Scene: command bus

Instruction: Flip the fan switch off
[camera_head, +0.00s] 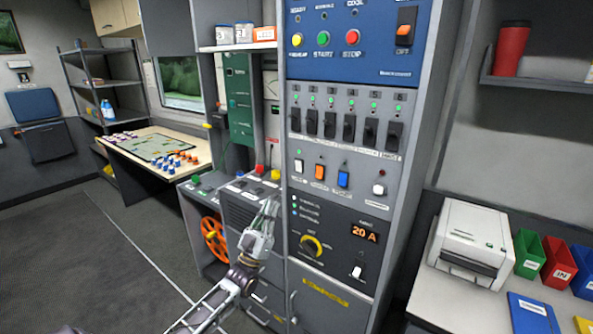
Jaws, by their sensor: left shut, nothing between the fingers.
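A tall grey rack of panels (425,50) stands in the centre. Its middle panel has a row of rocker switches: a white one (298,166), an orange one (320,172) and a blue one (343,179). A white knob-like control (378,189) sits to their right. The labels are too small to read, so I cannot tell which is the fan switch. My left gripper (271,208) is shut and empty, pointing up at the rack's left edge, below and left of these switches. It looks apart from them. My right gripper is not in view.
Below are a yellow-ringed dial (312,246), a "20 A" display (364,233) and another white switch (357,271). Black breakers (330,124) line the panel above. A printer (470,240) stands right; a map table (150,146) stands left. The floor at left is clear.

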